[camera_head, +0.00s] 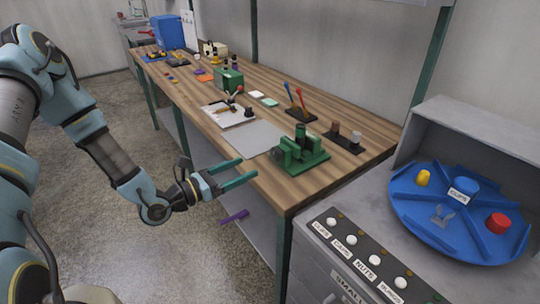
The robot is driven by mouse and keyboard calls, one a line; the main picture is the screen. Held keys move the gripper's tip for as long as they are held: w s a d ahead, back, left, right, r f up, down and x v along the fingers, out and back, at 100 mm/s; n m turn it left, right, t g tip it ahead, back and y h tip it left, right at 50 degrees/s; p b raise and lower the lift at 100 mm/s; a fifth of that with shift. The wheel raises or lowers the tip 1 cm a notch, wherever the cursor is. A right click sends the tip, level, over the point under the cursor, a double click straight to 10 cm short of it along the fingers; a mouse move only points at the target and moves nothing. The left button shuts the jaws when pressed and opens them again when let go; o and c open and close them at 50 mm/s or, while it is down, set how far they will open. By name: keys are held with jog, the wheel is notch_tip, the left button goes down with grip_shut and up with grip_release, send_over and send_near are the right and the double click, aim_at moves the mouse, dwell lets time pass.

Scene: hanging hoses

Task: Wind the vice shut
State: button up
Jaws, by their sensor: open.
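The green vice (304,155) stands on the wooden bench near its front right corner. Its upright jaws and block show, but its winding handle is too small to make out clearly. My gripper (248,167) is off the front edge of the bench, to the left of the vice. Its two green fingers are apart and point right, toward the vice. Nothing shows between them, and they look clear of the vice.
A grey mat (254,138) lies left of the vice. A dark rack (343,142) and a screwdriver holder (301,114) stand behind it. A blue turntable (415,213) sits at right, beside a button panel (355,255). A purple bar (235,216) lies below the bench top.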

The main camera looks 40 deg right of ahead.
aim_at(273, 155)
jog(key=d+p, duration=0.1)
jog(key=d, duration=0.2)
jog(key=d+p, duration=0.1)
jog(key=d, duration=0.1)
jog(key=d+p, duration=0.1)
jog(key=d, duration=0.2)
jog(key=shift+s+d+r, duration=0.1)
jog(key=shift+s+d, duration=0.15)
jog(key=shift+d, duration=0.7)
jog(key=shift+c, duration=0.3)
grip_shut()
jog(key=shift+f+m, duration=0.2)
jog(key=shift+m, duration=0.1)
